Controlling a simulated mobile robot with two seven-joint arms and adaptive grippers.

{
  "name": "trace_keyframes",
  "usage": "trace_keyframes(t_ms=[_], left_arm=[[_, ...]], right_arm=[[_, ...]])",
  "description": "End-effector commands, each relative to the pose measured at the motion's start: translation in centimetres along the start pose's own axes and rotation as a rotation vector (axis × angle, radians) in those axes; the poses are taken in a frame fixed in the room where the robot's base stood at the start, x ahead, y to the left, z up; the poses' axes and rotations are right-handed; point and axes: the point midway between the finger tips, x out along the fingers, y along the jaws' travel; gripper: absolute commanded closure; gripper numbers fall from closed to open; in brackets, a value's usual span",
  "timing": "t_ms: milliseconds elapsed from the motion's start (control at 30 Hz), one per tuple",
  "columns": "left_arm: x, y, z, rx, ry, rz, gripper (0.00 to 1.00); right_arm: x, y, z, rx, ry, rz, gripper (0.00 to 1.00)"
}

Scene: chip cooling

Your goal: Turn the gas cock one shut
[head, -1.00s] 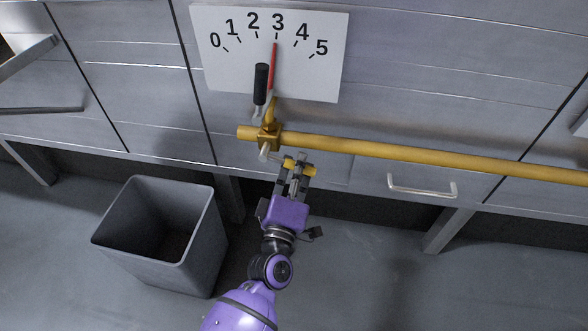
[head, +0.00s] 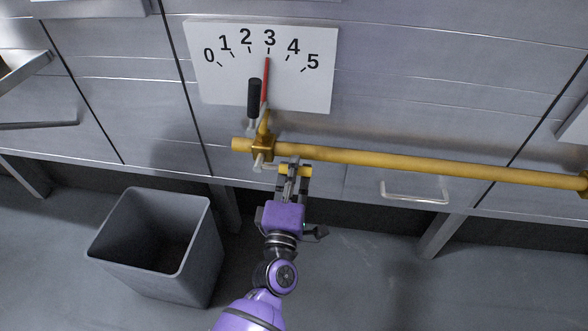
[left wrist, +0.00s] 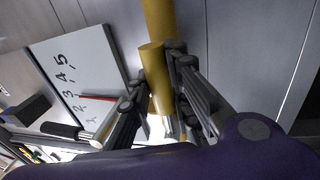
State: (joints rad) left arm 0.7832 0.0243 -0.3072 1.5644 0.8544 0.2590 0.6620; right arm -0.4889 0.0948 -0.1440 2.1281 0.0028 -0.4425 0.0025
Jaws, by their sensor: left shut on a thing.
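The gas cock is a brass valve body (head: 263,147) at the left end of a yellow pipe. A short metal lever with a yellow grip (head: 287,169) comes off its lower side and points right, close below the pipe. My left gripper (head: 294,171) is shut on the yellow grip, which its fingers partly hide. In the left wrist view the yellow grip (left wrist: 154,75) lies between the fingers. My right gripper is not in view.
The yellow pipe (head: 400,164) runs right along the drawers. Above the valve are a black handle (head: 254,97) and a white dial (head: 215,85) with its red pointer near 3. A grey bin (head: 125,250) stands lower left. A drawer handle (head: 415,199) sticks out at right.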

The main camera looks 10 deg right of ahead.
Motion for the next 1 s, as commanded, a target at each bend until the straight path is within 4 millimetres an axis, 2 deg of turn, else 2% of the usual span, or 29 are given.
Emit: trace_keyframes(t_ms=[100, 133, 267, 567, 667, 767, 1000], left_arm=[[0.0, 0.2, 0.1, -0.010, 0.001, 0.003, 1.00], [0.0, 0.2, 0.0, -0.010, 0.001, 0.003, 0.79], [0.0, 0.2, 0.0, -0.008, 0.001, 0.003, 0.63], [-0.1, 0.1, 0.0, -0.003, 0.001, 0.002, 0.63], [-0.7, 0.0, 0.0, -0.003, 0.001, 0.000, 0.63], [-2.2, -0.1, -0.1, -0.003, 0.001, -0.001, 0.63], [-7.4, 0.0, 0.0, -0.002, 0.001, -0.001, 0.63]], right_arm=[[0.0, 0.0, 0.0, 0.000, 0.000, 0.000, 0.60], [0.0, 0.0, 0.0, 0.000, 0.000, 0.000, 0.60], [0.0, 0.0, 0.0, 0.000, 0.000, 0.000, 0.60], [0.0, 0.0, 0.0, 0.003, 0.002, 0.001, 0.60], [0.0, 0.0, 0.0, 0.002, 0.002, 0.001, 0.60], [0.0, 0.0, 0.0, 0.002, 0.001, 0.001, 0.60], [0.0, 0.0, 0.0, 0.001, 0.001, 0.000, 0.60]])
